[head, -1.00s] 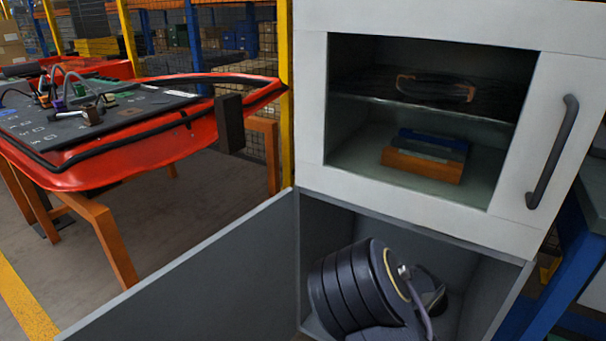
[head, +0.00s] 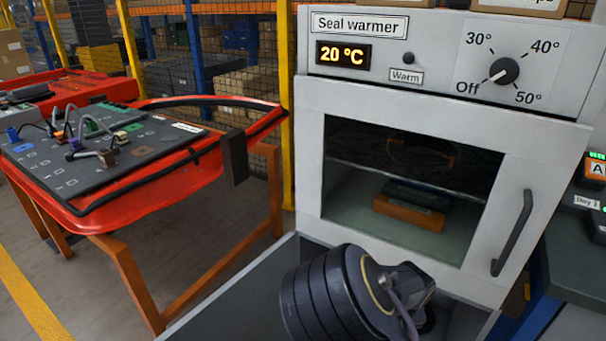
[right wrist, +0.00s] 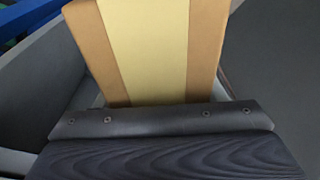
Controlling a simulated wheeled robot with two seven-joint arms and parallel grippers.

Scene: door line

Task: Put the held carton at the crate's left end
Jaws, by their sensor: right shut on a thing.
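The held carton (right wrist: 147,50) is tan with a pale yellow band down its middle and fills the upper middle of the right wrist view. My right gripper (right wrist: 155,117) shows there as a dark bar with screws, pressed against the carton's near end and shut on it. Grey walls (right wrist: 40,85) stand around the carton in the right wrist view. My left gripper is not in view.
The white seal warmer (head: 310,170) has a shut windowed door with a dark handle (head: 512,233). Its display reads 20 °C.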

